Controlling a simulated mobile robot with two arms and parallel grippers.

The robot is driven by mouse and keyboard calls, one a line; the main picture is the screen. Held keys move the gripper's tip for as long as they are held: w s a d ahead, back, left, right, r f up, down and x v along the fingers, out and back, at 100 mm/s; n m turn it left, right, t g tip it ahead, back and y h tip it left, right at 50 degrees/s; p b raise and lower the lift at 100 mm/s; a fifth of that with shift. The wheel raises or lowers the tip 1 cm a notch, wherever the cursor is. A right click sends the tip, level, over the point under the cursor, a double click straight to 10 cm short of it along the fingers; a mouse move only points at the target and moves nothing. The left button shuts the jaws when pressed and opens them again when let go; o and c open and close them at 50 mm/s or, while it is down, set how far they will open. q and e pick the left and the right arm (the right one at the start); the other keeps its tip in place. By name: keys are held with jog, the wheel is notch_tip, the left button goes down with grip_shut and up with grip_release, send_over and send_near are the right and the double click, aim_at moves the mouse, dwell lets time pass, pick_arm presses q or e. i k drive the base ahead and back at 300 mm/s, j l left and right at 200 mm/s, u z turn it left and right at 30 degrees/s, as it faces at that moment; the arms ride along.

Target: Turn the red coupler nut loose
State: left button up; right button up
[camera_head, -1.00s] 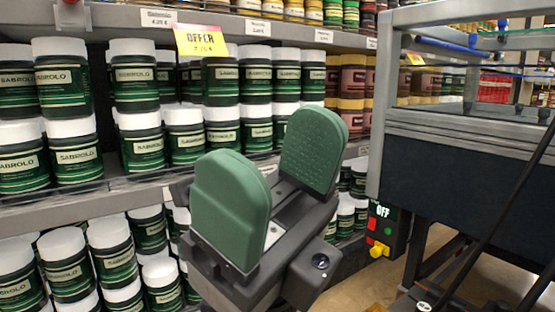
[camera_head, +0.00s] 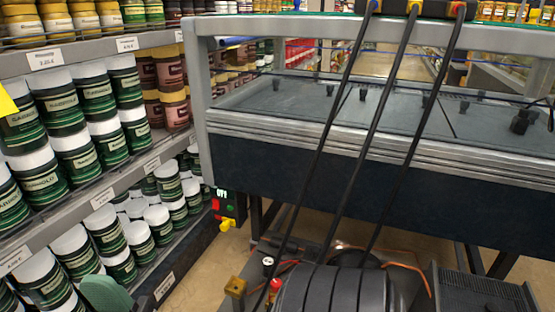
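A red coupler (camera_head: 458,10) sits at the top edge, on the end of a black hose. A yellow coupler (camera_head: 413,7) and a blue coupler (camera_head: 375,6) are to its left on two more black hoses. Only a green pad of my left gripper (camera_head: 106,294) shows at the bottom left, far from both red parts; the rest is cut off. My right gripper is out of view.
A grey-framed table (camera_head: 380,185) with a dark front panel fills the right. Shelves with green jars (camera_head: 75,148) line the left. A red and yellow switch box (camera_head: 222,207) hangs at the table's left end. Black hoses cross the table front. Bare floor (camera_head: 210,255) shows between shelf and pump.

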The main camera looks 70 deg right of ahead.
aim_at(276, 283)
jog(key=k+j+z, duration=0.15)
jog(key=z, duration=1.95)
